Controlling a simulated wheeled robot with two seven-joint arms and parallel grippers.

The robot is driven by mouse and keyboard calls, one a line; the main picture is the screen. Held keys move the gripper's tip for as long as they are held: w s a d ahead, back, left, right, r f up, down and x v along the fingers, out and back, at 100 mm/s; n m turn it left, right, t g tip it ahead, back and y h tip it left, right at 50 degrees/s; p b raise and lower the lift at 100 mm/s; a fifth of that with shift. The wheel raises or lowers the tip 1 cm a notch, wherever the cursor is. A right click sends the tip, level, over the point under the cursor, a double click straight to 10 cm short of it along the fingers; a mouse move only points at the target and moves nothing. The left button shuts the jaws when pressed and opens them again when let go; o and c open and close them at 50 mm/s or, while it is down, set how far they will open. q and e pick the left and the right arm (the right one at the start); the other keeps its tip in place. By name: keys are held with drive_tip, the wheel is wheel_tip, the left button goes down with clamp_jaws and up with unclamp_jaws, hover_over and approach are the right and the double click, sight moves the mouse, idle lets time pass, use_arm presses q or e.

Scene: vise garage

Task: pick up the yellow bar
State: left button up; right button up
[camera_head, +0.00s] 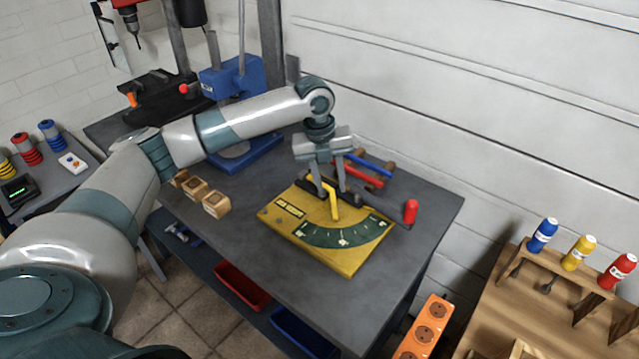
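The yellow bar (334,204) is on a yellow bending jig (298,229) with a dark curved scale, on the grey workbench. It looks bent: one part runs up and left behind the gripper, the other points toward the scale. My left gripper (329,191) points down over the jig at the bar. Its two fingers are spread apart, one on each side of the bar's upper part. I cannot tell whether either finger touches the bar. My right gripper is out of view.
Red and blue bars (372,163) lie on a rack behind. Wooden blocks (205,197) and a blue machine (232,80) are to the left. The bench front is clear.

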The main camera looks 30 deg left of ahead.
sight(333, 202)
use_arm(q)
drive_tip(key=shift+f+p, duration=0.4)
drive_tip(key=f, duration=0.1)
drive_tip(key=f+p, duration=0.1)
drive_tip(key=f, duration=0.2)
drive_tip(key=shift+w+d+p, duration=0.2)
drive_tip(key=shift+w+p, duration=0.05)
drive_tip(key=shift+p, duration=0.15)
drive_tip(key=shift+f, duration=0.15)
clamp_jaws()
